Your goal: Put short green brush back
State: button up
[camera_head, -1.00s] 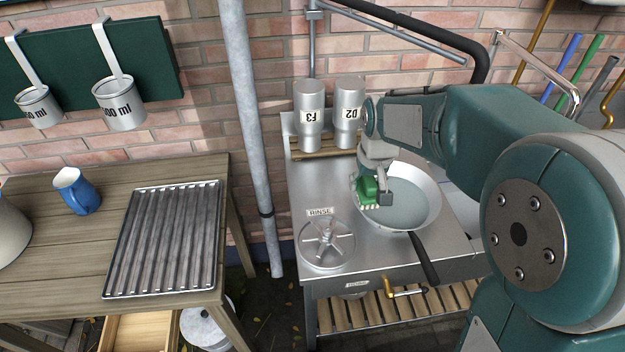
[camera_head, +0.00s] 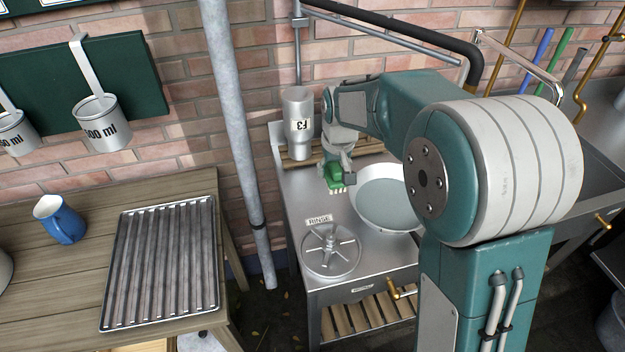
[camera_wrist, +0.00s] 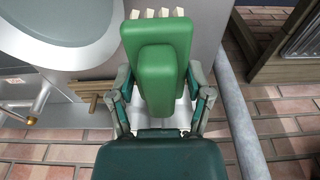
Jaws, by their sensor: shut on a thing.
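The short green brush (camera_head: 333,176) has a green body and pale bristles that point down in the head view. My gripper (camera_head: 338,164) is shut on it and holds it above the steel counter, left of the white pan. In the wrist view the brush (camera_wrist: 160,70) fills the middle, with a gripper finger on each side of its handle. Its bristles show at the top edge. Whether the bristles touch the counter I cannot tell.
The pan (camera_head: 388,199) lies on the steel counter (camera_head: 300,195). A round rinse fitting (camera_head: 331,251) is at the front, a steel F3 cup (camera_head: 299,125) behind. A grey pipe (camera_head: 236,130) stands left of the counter. A ribbed tray (camera_head: 160,262) and blue mug (camera_head: 60,218) are on the wooden table.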

send_over(311, 186)
jog(key=s, duration=0.1)
jog(key=f, duration=0.6)
jog(key=shift+d+f, duration=0.2)
jog(key=shift+f, duration=0.15)
jog(key=shift+w+f, duration=0.25)
jog(key=shift+f, duration=0.1)
notch_tip(311, 186, down, 2)
jog(key=shift+f, duration=0.65)
jog(key=shift+a, duration=0.2)
jog(key=o, duration=1.2)
jog(key=shift+d, duration=0.1)
jog(key=shift+r, duration=0.1)
